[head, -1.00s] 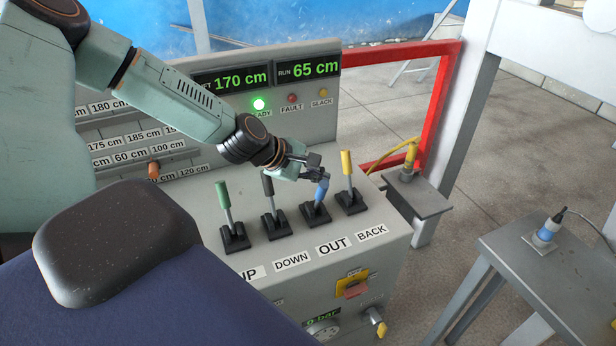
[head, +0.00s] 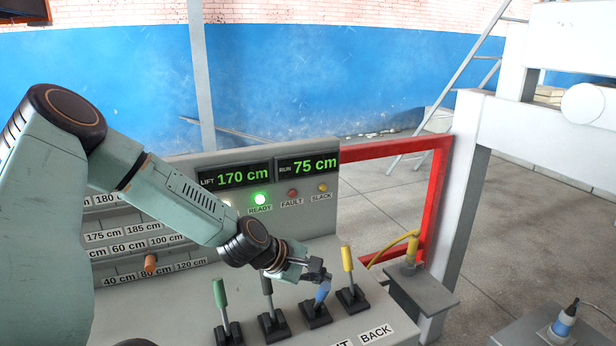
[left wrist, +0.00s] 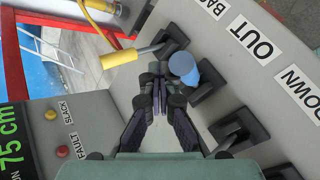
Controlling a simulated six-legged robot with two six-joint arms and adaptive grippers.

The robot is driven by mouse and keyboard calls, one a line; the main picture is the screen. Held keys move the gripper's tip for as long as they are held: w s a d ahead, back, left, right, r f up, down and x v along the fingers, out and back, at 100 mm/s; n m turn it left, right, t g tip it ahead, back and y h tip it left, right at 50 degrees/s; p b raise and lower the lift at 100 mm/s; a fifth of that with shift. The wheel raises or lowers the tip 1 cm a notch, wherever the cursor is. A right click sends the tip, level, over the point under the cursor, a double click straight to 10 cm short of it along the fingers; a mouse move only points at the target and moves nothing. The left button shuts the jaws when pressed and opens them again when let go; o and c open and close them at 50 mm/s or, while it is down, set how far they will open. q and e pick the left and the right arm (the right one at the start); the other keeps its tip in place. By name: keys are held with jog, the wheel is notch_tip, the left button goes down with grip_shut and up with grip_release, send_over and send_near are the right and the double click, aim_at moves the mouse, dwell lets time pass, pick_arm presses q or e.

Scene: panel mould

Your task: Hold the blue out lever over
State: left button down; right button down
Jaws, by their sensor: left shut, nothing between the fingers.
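The blue OUT lever (head: 322,292) stands in the row of levers on the grey console (head: 330,250); its blue handle also shows in the left wrist view (left wrist: 184,68). It leans over from its black base. My left gripper (head: 318,276) is shut and empty. Its fingertips (left wrist: 160,84) are right beside the blue handle, apparently touching it, not around it. The OUT label (left wrist: 250,38) shows in the left wrist view. The RUN display (head: 307,165) reads 75 cm, the LIFT display (head: 236,177) 170 cm. My right gripper is not in view.
The yellow lever (head: 347,260) is close to the right of the blue one. The black lever (head: 267,287) and green lever (head: 219,293) are to its left. The READY lamp (head: 260,199) glows green. A red frame (head: 435,195) stands behind the console's right side.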

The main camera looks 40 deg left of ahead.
pick_arm(q)
jog(key=shift+s+d, duration=0.1)
dwell(0.4)
jog(key=w+a, duration=0.1)
jog(key=a, duration=0.2)
jog(key=w+a+r, duration=0.1)
jog(key=a, duration=0.1)
jog(key=shift+w+b, duration=0.3)
jog(key=shift+w, duration=0.05)
jog(key=w+a+f+b, duration=0.2)
jog(key=a+b, duration=0.3)
jog(key=b, duration=0.1)
jog(key=shift+w+a+f+b, duration=0.2)
jog(key=shift+w+f+b, duration=0.15)
jog(key=shift+w+f, duration=0.05)
jog(key=shift+a, duration=0.1)
